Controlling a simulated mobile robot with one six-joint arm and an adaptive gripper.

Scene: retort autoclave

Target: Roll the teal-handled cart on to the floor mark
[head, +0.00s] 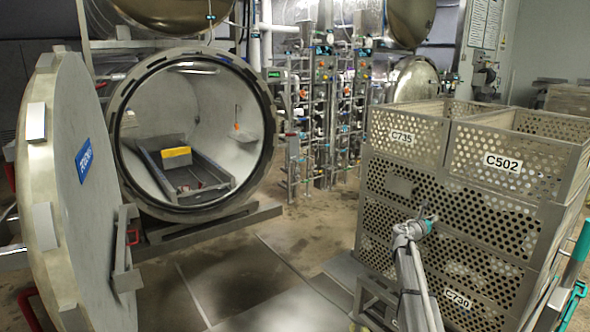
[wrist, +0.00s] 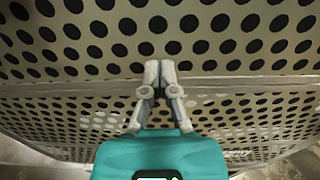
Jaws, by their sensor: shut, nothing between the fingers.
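The cart carries stacked perforated metal crates (head: 450,200) at the right of the head view. Its teal handle (head: 577,255) stands upright at the right edge, partly cut off. The crates' perforated wall (wrist: 240,45) fills the wrist view. My gripper (wrist: 160,68) is shut and empty, with its fingertips close to that wall; I cannot tell whether they touch. In the head view, my gripper's teal body shows in front of the crates, away from the teal handle. The floor has pale lines and lighter panels (head: 275,310), but I cannot tell which is the floor mark.
An open round autoclave (head: 195,130) stands at the left, with a tray and a yellow block (head: 176,157) inside. Its heavy door (head: 80,200) swings out at the far left. Pipes and valves (head: 325,100) line the back. Bare floor lies between the autoclave and the cart.

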